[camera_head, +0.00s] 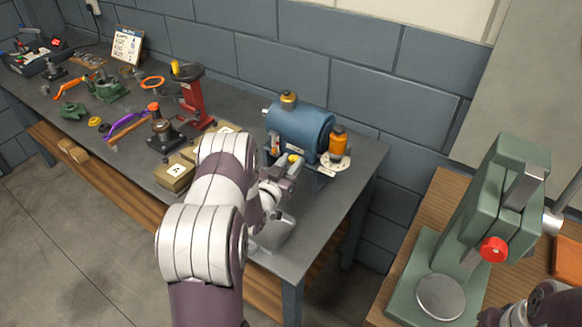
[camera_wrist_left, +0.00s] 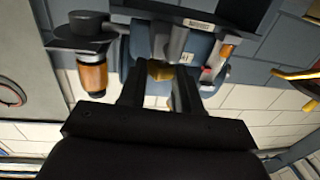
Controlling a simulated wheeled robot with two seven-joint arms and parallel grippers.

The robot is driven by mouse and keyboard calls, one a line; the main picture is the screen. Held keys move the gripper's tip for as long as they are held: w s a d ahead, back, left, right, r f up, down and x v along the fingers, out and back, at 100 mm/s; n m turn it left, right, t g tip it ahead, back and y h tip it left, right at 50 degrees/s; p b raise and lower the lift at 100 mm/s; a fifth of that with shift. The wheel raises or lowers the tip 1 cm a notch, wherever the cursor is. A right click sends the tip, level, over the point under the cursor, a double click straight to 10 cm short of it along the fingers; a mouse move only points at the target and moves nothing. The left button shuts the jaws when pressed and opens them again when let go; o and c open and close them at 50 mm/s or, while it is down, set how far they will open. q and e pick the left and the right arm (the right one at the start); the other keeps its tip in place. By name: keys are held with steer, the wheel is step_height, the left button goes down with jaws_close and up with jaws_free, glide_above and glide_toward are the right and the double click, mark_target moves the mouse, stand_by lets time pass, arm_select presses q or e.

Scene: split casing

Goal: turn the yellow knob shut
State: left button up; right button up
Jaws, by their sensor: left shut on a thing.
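The blue casing (camera_head: 300,130) stands near the right end of the long bench, against the wall. The yellow knob (camera_head: 295,158) is on its front side, mostly behind my left gripper (camera_head: 284,174). In the left wrist view the yellow knob (camera_wrist_left: 160,70) sits between the two dark fingertips of my left gripper (camera_wrist_left: 160,84), which is shut on it. How far the knob is turned cannot be told. Part of my right arm shows at the lower right of the head view; its fingers are out of sight.
An orange cylinder (camera_head: 338,145) stands at the casing's right end. A red press (camera_head: 194,97) and a labelled box (camera_head: 174,175) are to the left. A green press (camera_head: 465,225) with a red knob (camera_head: 493,249) stands on a separate wooden table at right.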

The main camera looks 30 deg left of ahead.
arm_select(q)
steer(key=m+h+b, duration=0.1)
steer(key=h, duration=0.1)
steer(key=m+h+b, duration=0.1)
steer(key=m+h, duration=0.1)
steer(key=shift+a+f+h, duration=0.15)
steer(key=shift+a+h, duration=0.15)
steer(key=shift+a, duration=0.05)
steer(key=shift+m+g+h+b, duration=0.4)
steer(key=shift+h+b, duration=0.15)
steer(key=shift+h, duration=0.05)
steer(key=o, duration=1)
steer(key=shift+o, duration=0.2)
steer(key=b+v, duration=0.2)
steer(key=v, duration=1)
steer(key=shift+s+a, duration=0.25)
